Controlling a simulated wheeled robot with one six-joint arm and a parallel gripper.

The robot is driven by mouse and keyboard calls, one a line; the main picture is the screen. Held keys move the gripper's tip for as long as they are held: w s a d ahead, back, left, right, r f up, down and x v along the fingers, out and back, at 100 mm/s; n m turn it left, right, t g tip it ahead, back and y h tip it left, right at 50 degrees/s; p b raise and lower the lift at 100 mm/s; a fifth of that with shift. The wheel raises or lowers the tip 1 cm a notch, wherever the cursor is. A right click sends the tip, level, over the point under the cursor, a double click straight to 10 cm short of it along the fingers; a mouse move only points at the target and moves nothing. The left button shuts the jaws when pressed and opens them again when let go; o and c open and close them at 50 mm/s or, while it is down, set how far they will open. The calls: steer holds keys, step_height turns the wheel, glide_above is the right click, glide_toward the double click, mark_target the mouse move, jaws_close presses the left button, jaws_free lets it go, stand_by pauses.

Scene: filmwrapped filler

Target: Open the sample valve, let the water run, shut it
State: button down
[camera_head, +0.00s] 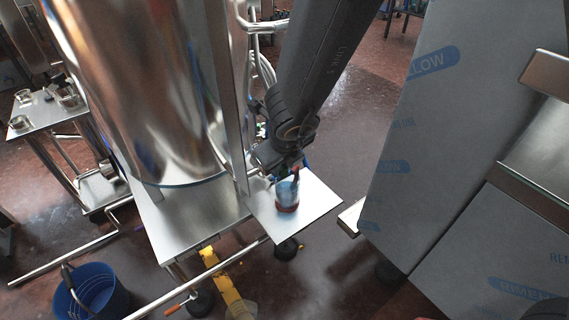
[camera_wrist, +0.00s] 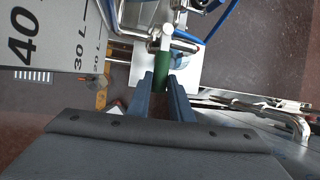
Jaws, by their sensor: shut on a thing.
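The sample valve shows in the wrist view as bright metal pipework (camera_wrist: 183,42) with a green lever handle (camera_wrist: 161,66). My gripper (camera_wrist: 162,78) has its two dark blue fingers closed around the near end of the green handle. In the head view my gripper (camera_head: 278,160) is low beside the steel tank, and my arm hides most of the valve. A small clear bluish cup (camera_head: 287,193) with a reddish base stands on the metal shelf (camera_head: 318,206) just below the gripper. I cannot tell if water is running.
The steel tank (camera_head: 135,85) stands left of my arm. Grey film-wrapped panels (camera_head: 430,130) stand close on the right. A blue bucket (camera_head: 92,292) is on the floor at lower left. A side table (camera_head: 45,112) holds small glassware. Blue tubing (camera_wrist: 222,20) curves near the valve.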

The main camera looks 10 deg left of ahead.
steer(key=shift+s+a, duration=0.1)
steer(key=shift+s, duration=0.05)
stand_by(0.3)
steer(key=c, duration=1.6)
jaws_free()
steer(key=shift+r, duration=0.1)
steer(key=p+v, duration=0.5)
steer(key=v, duration=0.2)
steer(key=shift+s+r, duration=0.2)
steer(key=shift+r, duration=0.1)
